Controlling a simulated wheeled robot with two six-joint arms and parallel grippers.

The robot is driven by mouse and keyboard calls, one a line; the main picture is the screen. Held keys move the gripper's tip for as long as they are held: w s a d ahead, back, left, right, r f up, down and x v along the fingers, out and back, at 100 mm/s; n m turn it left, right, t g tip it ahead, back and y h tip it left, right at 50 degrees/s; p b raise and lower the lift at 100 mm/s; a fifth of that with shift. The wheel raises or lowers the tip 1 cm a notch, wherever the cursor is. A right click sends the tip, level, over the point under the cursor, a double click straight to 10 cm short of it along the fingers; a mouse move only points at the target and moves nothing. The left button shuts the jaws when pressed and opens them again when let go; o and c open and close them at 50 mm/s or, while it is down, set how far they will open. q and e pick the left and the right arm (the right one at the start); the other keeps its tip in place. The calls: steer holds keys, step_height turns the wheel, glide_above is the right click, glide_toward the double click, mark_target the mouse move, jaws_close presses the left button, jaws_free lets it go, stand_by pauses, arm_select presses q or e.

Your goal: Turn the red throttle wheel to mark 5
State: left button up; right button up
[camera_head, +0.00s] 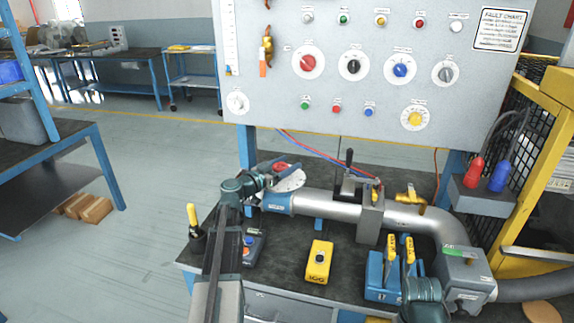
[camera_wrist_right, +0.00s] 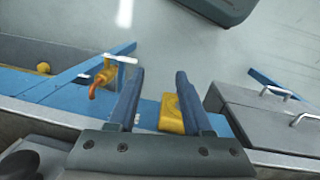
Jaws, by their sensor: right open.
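The red throttle wheel (camera_head: 282,167) sits by a white dial plate (camera_head: 292,181) at the left end of the silver pipe, and my left gripper partly hides it. The marks on the plate are too small to read. My left gripper (camera_head: 272,172) is right at the wheel; I cannot tell if its fingers touch the wheel or are closed around it. My right gripper (camera_wrist_right: 160,78) is open in the right wrist view, its two dark fingers apart, with nothing clearly held. A yellow block (camera_wrist_right: 170,115) shows behind its right finger.
A panel (camera_head: 270,110) with several knobs and lamps stands behind the bench. The silver pipe (camera_head: 330,205) crosses the bench. A yellow button box (camera_head: 319,262) and a blue holder (camera_head: 383,279) with yellow-handled items stand in front. An orange-handled valve (camera_wrist_right: 104,77) shows near my right gripper.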

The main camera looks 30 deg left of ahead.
mark_target(275, 164)
arm_select(q)
steer(key=c, duration=0.7)
steer(key=shift+c, duration=0.2)
